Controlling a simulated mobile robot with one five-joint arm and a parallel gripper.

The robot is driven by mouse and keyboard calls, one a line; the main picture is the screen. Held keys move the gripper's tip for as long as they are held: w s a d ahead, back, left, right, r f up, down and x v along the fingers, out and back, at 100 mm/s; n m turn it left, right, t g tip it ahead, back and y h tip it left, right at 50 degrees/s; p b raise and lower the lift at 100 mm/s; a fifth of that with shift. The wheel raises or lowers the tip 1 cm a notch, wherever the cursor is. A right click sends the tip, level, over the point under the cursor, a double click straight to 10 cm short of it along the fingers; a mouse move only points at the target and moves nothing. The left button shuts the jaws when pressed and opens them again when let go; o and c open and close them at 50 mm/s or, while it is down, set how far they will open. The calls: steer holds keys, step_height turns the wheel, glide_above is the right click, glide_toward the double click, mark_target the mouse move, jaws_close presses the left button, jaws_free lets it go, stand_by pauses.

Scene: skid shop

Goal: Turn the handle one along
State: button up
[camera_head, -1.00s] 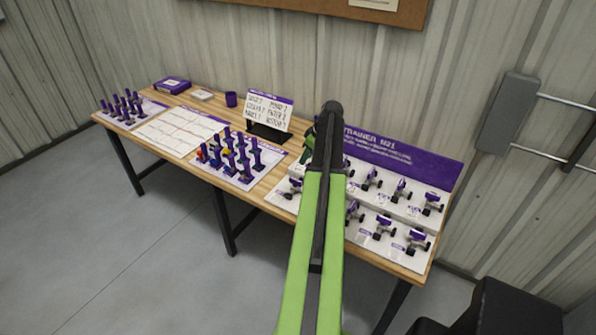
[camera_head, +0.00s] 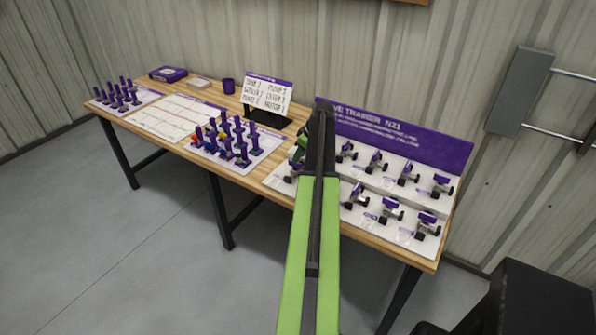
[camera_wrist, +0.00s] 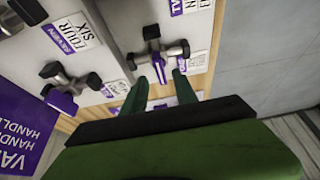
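The valve trainer board (camera_head: 400,137) stands on the table with rows of small valves with purple handles, such as one valve (camera_head: 428,225) at its front right. In the wrist view, a metal valve (camera_wrist: 152,45) with dark end caps has a purple handle (camera_wrist: 159,72) pointing toward my gripper. My gripper (camera_wrist: 161,78) is open, with a green finger on either side of the handle's end. I cannot tell whether either finger touches it. In the head view my arm hides most of my gripper and the valves behind it.
Another valve (camera_wrist: 70,78) sits close by in the wrist view, beside printed labels. Grey floor is clear in front.

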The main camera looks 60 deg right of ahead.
steer(key=b+x, duration=0.2)
steer(key=x, duration=0.2)
steer(key=shift+f+b, duration=0.25)
steer(key=shift+b, duration=0.05)
steer(key=shift+r, duration=0.1)
jaws_close()
